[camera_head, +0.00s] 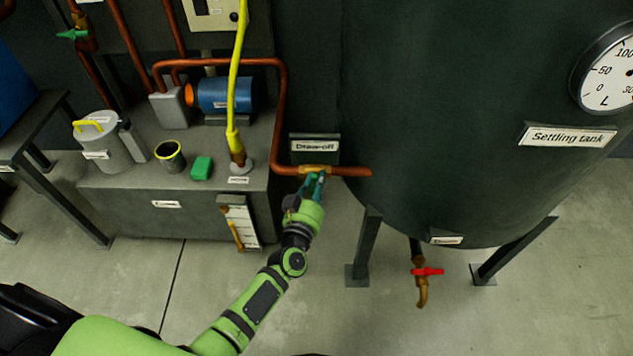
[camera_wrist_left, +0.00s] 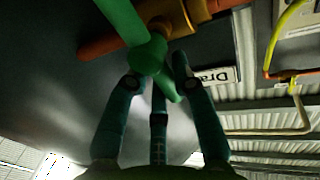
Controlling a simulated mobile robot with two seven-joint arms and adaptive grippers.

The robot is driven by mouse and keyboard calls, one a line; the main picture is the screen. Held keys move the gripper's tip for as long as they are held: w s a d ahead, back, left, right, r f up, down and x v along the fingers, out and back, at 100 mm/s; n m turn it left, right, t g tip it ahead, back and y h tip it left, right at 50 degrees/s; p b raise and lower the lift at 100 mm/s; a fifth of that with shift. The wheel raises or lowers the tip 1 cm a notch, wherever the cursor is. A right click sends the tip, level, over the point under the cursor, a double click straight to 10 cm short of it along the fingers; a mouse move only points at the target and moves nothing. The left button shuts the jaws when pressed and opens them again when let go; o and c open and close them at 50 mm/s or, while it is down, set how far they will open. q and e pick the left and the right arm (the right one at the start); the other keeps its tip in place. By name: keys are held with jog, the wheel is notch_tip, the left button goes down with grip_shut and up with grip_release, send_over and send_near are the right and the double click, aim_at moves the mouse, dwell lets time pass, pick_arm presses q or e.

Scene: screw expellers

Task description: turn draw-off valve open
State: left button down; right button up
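The draw-off valve (camera_head: 316,169) is a brass body on the copper pipe beside the settling tank, below the "Draw-off" sign (camera_head: 314,146). In the left wrist view its green handle (camera_wrist_left: 122,18) crosses in front of the brass body (camera_wrist_left: 165,12), and its lower end reaches down between my fingers. My left gripper (camera_head: 317,183) is at the valve from below, and hides most of the handle in the head view. In the wrist view the teal fingertips (camera_wrist_left: 157,78) stand on either side of the handle; I cannot tell whether they press on it. My right gripper is not in view.
The dark settling tank (camera_head: 440,130) fills the right side, with a red-handled valve (camera_head: 427,271) beneath it. A grey bench (camera_head: 120,190) at left bears a blue motor (camera_head: 222,94), a can (camera_head: 101,143) and a green block (camera_head: 202,167). The floor below is clear.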

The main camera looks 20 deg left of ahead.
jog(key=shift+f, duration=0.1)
